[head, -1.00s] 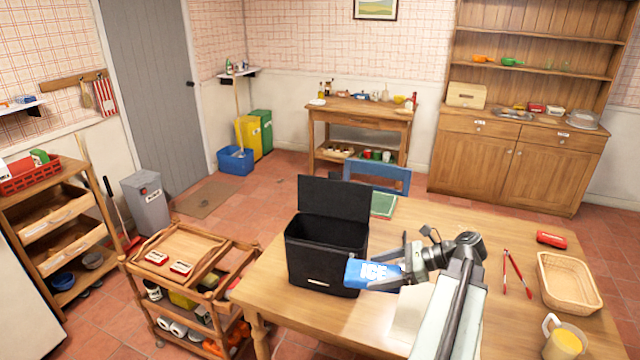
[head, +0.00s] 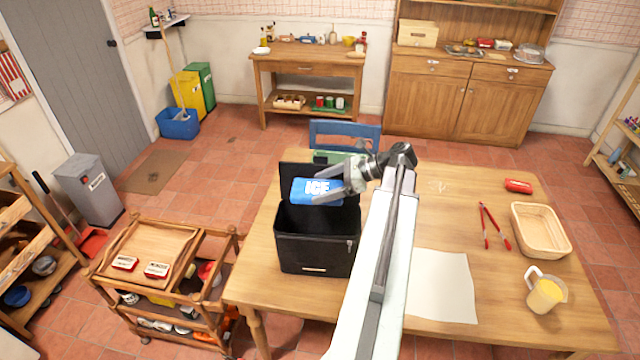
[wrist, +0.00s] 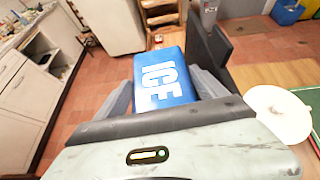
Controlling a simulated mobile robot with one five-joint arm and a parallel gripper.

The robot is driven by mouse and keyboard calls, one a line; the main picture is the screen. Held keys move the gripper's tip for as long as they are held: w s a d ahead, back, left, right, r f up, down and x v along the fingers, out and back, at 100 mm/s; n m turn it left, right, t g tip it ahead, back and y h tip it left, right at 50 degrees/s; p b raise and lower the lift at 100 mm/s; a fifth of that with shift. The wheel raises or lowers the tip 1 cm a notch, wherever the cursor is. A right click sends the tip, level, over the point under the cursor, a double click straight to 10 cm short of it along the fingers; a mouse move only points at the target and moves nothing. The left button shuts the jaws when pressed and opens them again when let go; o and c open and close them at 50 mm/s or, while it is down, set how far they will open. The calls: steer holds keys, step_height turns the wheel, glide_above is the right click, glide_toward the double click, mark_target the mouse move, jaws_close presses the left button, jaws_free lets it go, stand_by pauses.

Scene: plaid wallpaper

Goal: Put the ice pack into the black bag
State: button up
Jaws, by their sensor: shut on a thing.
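My gripper (head: 345,184) is shut on the ice pack (head: 312,190), a blue block with white "ICE" lettering. It holds the pack over the opening of the black bag (head: 314,256), in front of the raised lid (head: 294,172). The bag stands upright and open on the wooden table. In the wrist view the ice pack (wrist: 163,85) sits between both fingers, and the dark lid (wrist: 208,52) shows just right of it. The pack hides part of the opening, and I cannot tell how far above the rim it is.
The table (head: 455,215) also holds a white sheet (head: 442,287), red tongs (head: 494,226), a basket (head: 541,230), a yellow-filled jug (head: 545,291) and a red item (head: 518,186) on the right. A wooden cart (head: 140,260) stands left of the table. A blue chair (head: 345,133) is behind it.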

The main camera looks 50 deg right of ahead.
steer(key=shift+f, duration=0.1)
step_height(320, 180, down, 8)
steer(key=b, duration=0.7)
steer(key=shift+s+r+b, duration=0.15)
steer(key=shift+r+b, duration=0.1)
steer(key=shift+b, duration=0.15)
steer(key=o, duration=1.8)
steer(key=p+v, duration=0.3)
steer(key=v, duration=0.5)
steer(key=shift+a+f+p, duration=0.1)
steer(key=shift+a+p, duration=0.05)
steer(key=shift+p, duration=0.2)
